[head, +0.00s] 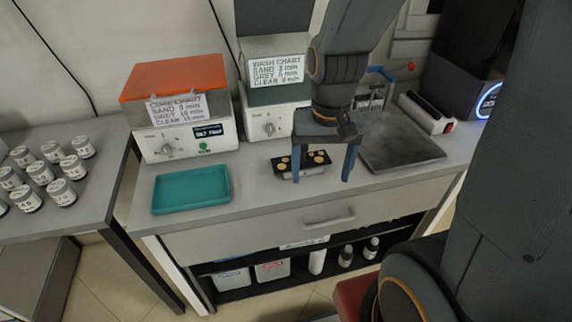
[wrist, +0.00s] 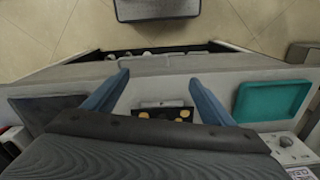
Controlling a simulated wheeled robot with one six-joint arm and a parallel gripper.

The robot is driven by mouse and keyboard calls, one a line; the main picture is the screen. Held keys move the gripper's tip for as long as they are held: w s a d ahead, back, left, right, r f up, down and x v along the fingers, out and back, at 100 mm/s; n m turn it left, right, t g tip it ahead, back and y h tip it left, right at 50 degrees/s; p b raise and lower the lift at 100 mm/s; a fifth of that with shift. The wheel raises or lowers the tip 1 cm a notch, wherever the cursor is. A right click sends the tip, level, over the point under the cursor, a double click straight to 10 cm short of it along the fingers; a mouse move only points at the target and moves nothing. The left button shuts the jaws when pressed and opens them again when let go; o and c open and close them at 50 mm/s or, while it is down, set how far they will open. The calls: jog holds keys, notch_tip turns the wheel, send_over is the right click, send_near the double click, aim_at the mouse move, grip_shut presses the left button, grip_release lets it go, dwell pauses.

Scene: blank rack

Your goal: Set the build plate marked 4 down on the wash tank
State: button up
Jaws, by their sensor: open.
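A small black build plate (head: 286,166) with several gold discs and a pale front edge lies on the bench top. It also shows in the wrist view (wrist: 182,113), between my fingers. I cannot read a 4 on it. My gripper (head: 321,178) is open and empty, pointing down over the plate, with one blue finger partly across the plate in the head view. Its two fingers also show in the wrist view (wrist: 158,78). The wash tank (head: 256,126), a white unit with a knob and a wash chart, stands behind the plate, partly hidden by my arm.
A white curing unit (head: 165,149) with an orange cover stands left. A teal tray (head: 190,190) lies in front of it. A dark flat slab (head: 405,145) lies right. Several labelled jars (head: 61,192) stand on the left table. Bare bench lies between tray and plate.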

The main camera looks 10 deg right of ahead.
aim_at(304, 146)
jog(key=w+m+p, duration=0.1)
jog(key=w+m, duration=0.3)
jog(key=m, duration=0.1)
jog(key=w+m+p, duration=0.2)
jog(key=w+m, duration=0.3)
jog(key=w+f+m+p, duration=0.1)
jog(key=w+m+p, duration=0.1)
jog(key=w+m, duration=0.3)
jog(key=shift+w+d+f, duration=0.1)
jog(key=shift+w+d, duration=0.15)
jog(key=shift+d, duration=0.1)
jog(key=shift+w+f+m+p, duration=0.2)
jog(key=shift+m+p, duration=0.1)
jog(key=shift+f, duration=0.3)
jog(key=shift+a+f+p, duration=0.15)
jog(key=shift+f+p, duration=0.5)
jog(key=shift+f, duration=1.15)
jog(key=shift+a+f+p, duration=0.1)
jog(key=shift+f+p, duration=0.5)
jog(key=shift+f, duration=1.15)
jog(key=c, duration=1.4)
jog(key=shift+c, duration=0.6)
jog(key=shift+r, duration=0.15)
